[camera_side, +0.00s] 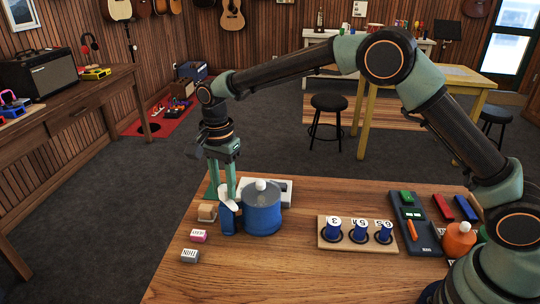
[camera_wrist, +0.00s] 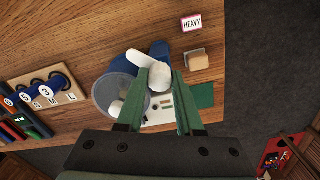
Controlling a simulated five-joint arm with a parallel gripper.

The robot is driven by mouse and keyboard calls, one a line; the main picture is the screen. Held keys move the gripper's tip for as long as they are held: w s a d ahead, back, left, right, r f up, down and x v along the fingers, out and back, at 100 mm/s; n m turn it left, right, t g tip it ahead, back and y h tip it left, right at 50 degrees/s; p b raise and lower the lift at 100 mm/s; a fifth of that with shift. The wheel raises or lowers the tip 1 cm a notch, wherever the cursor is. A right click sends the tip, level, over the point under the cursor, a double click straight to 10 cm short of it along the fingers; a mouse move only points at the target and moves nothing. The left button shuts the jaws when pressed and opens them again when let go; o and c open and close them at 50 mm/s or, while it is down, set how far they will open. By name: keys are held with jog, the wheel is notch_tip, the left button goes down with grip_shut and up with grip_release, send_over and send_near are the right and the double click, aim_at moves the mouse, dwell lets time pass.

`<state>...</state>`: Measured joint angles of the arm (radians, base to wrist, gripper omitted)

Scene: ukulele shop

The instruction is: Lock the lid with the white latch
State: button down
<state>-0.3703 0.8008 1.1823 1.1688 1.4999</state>
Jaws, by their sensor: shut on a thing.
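A blue round pot (camera_side: 263,215) with a blue-grey lid and white knob (camera_side: 261,185) stands on the wooden table. In the wrist view the pot (camera_wrist: 103,88) lies left of my fingers, with the knob (camera_wrist: 114,108) near the left finger. A white latch (camera_side: 228,197) sits at the pot's left side, by a short blue post (camera_side: 227,219). My gripper (camera_side: 224,188) points down and is shut on the latch. The latch also shows between the fingertips in the wrist view (camera_wrist: 158,76). The fingers partly hide it, so I cannot tell whether it touches the lid.
A tan block (camera_side: 207,212), a pink-labelled block (camera_side: 198,236) and a grey-labelled block (camera_side: 190,256) lie left of the pot. A wooden board (camera_side: 330,243) with blue numbered spools stands to the right. A white tray (camera_side: 284,189) lies behind the pot. The front table area is clear.

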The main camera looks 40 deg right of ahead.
jog(key=n, duration=1)
jog(key=shift+n, duration=2.2)
jog(key=shift+a, duration=0.1)
jog(key=c, duration=0.5)
grip_release()
jog(key=shift+c, duration=0.2)
jog(key=shift+r, duration=0.1)
